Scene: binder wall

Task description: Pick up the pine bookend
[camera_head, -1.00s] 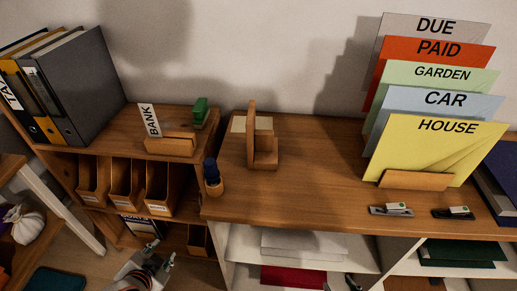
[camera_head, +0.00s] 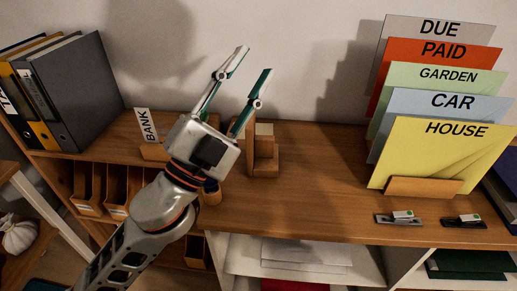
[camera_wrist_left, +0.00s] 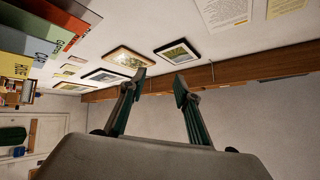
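The pine bookend (camera_head: 264,160) is a light wooden L-shaped piece standing on the brown desk top, left of the middle in the head view. Its left part is partly hidden behind my left gripper. My left gripper (camera_head: 256,62) is raised above the desk beside the bookend, its fingers spread and pointing up toward the wall. Nothing is between the fingers. In the left wrist view the open fingers (camera_wrist_left: 160,80) also show, with wall and pictures behind them; the bookend is not seen there. My right gripper is not in view.
Colored folders (camera_head: 437,155) stand in a wooden holder at the right. Two small staplers or clips (camera_head: 400,218) lie in front. Binders (camera_head: 70,90) and a BANK card (camera_head: 146,125) stand at the left. The desk middle (camera_head: 320,165) is clear.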

